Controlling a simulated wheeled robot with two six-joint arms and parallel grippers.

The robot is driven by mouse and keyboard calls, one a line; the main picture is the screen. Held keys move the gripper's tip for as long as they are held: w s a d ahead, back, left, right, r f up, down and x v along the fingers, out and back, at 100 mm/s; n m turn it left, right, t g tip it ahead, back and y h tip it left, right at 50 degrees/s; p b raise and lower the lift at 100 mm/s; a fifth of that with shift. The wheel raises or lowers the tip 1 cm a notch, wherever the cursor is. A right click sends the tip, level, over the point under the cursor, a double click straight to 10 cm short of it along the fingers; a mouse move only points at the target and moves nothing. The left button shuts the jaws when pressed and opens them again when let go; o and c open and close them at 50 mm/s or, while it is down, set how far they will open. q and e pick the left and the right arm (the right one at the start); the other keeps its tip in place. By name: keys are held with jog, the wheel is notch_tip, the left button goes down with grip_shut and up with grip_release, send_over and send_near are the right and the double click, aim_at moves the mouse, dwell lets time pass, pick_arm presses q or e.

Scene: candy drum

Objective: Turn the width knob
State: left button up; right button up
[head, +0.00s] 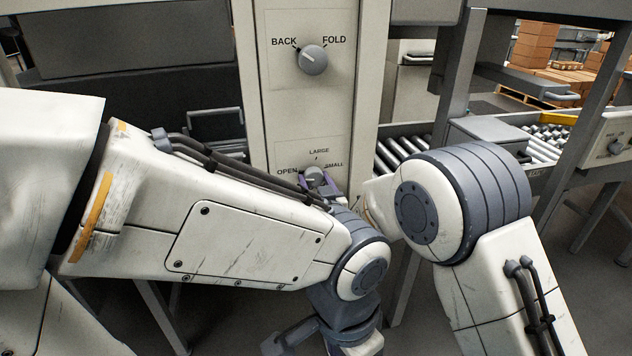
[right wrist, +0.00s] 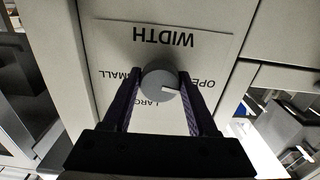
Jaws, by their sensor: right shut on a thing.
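The width knob (head: 314,176) is a small round grey knob on the lower plate of the tall pale panel, with OPEN, LARGE and SMALL marked around it. In the right wrist view the knob (right wrist: 158,84) appears upside down below the word WIDTH, its white mark pointing to the OPEN side. My right gripper (head: 315,183) is shut on the knob, with one purple-padded finger on each side; its fingers (right wrist: 160,95) also show in the right wrist view. My left arm crosses the front of the head view; its fingers are not visible.
A larger knob (head: 312,59) marked BACK and FOLD sits higher on the same panel. A roller conveyor (head: 405,149) runs behind to the right. Cardboard boxes (head: 537,44) stand far back. My two arms crowd the space before the panel.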

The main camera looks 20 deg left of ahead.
jog(key=shift+f+m+b, duration=0.15)
jog(key=shift+m+b, duration=0.85)
jog(key=shift+b, duration=0.1)
jog(key=m+b, duration=1.5)
jog(key=shift+b, duration=0.35)
jog(key=shift+r+m+b, duration=0.15)
jog(key=shift+m+b, duration=0.55)
jog(key=shift+m, duration=0.05)
jog(key=shift+r+m+b, duration=0.15)
jog(key=shift+m+b, duration=0.55)
jog(key=shift+m, duration=0.05)
jog(key=o, duration=1.4)
